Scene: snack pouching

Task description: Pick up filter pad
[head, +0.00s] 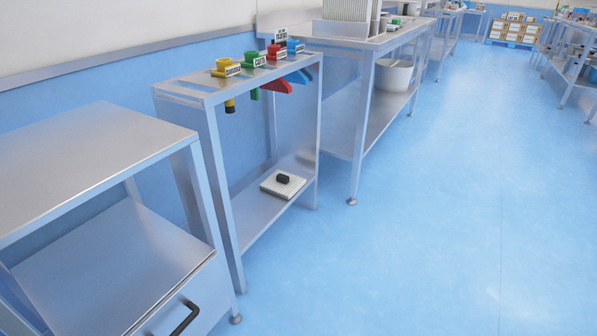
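A thin, square white pad (270,187), which looks like the filter pad, lies flat on the lower shelf of a narrow metal stand (240,215). A small black object (283,179) rests on top of it and hides part of its surface. The pad is small in the picture, so its texture is hard to make out. Neither of my grippers is in the head view.
Yellow, green, red and blue labelled pieces (252,61) sit on the stand's top, with parts hanging below. A metal cabinet (90,160) stands at left. A longer table (358,60) with a white bucket (392,76) stands beyond. The blue floor (430,230) at right is clear.

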